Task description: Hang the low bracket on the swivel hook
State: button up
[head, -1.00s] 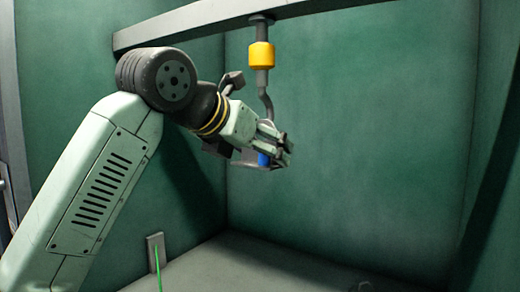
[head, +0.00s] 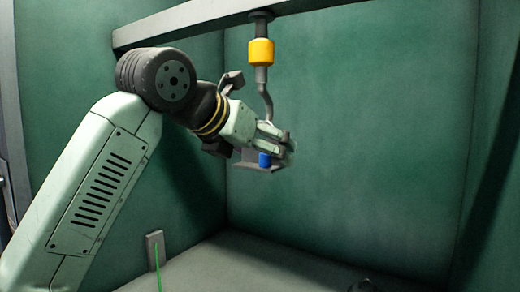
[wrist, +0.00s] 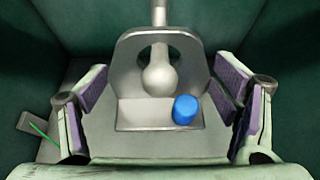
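The grey bracket (wrist: 128,75) has an upright plate with a round hole, and a base with a blue cylinder (wrist: 185,110) on it. In the head view the bracket (head: 268,168) is at the hook's lower end, partly behind my fingers. The swivel hook (head: 263,75) hangs from the beam, with a yellow collar and a bent grey shank. In the wrist view the hook's rounded end (wrist: 160,78) shows at the plate's hole and appears to pass through it. My gripper (head: 276,140) is open around the bracket, with gaps between its purple pads and the plate.
A grey overhead beam (head: 200,18) runs above my arm. Green walls (head: 370,130) enclose the space. A small grey plate (head: 155,247) with a green line stands low at left. The room right of the hook is clear.

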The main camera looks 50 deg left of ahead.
jog(key=shift+o, duration=0.9)
jog(key=shift+f, duration=0.1)
jog(key=v, duration=0.7)
jog(key=shift+s, duration=0.25)
